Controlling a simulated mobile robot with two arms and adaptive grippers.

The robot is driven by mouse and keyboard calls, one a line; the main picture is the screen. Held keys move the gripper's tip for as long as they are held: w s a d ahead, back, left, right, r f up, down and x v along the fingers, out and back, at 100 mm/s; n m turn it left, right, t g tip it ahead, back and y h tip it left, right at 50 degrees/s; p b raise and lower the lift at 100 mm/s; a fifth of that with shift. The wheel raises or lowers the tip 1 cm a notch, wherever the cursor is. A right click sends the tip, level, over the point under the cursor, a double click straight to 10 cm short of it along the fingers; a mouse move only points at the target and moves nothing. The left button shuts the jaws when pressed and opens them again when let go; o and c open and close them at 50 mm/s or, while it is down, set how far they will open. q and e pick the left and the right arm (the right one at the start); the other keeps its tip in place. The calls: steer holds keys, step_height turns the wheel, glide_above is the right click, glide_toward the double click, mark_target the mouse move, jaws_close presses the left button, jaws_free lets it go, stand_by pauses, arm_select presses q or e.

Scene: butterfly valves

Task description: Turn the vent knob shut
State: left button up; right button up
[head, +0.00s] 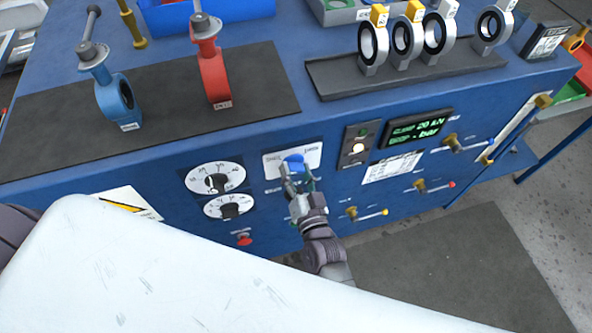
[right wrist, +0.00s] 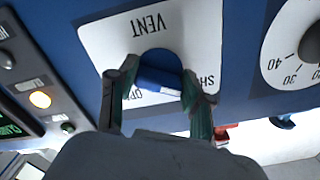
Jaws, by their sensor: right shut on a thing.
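The blue vent knob (head: 293,161) sits on a white label plate (head: 310,152) on the front of the blue bench. In the right wrist view the knob (right wrist: 160,80) lies between the two fingers, under the upside-down word VENT. The OPEN and SHUT markings are partly covered, so I cannot tell the knob's exact setting. My right gripper (head: 297,178) is shut on the knob, one finger on each side, and it also shows in the right wrist view (right wrist: 158,92). My left gripper is out of view.
Two dials (head: 215,179) and a red button (head: 243,239) are left of the knob. A switch panel (head: 357,146), a green display (head: 417,128) and several brass-handled levers (head: 432,186) are to its right. Valves (head: 212,72) stand on top. The floor (head: 520,220) at right is clear.

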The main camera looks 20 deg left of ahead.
stand_by(0.4)
steer(key=o, duration=1.2)
steer(key=shift+c, duration=0.2)
steer(key=v, duration=1.2)
steer(key=shift+f, duration=0.15)
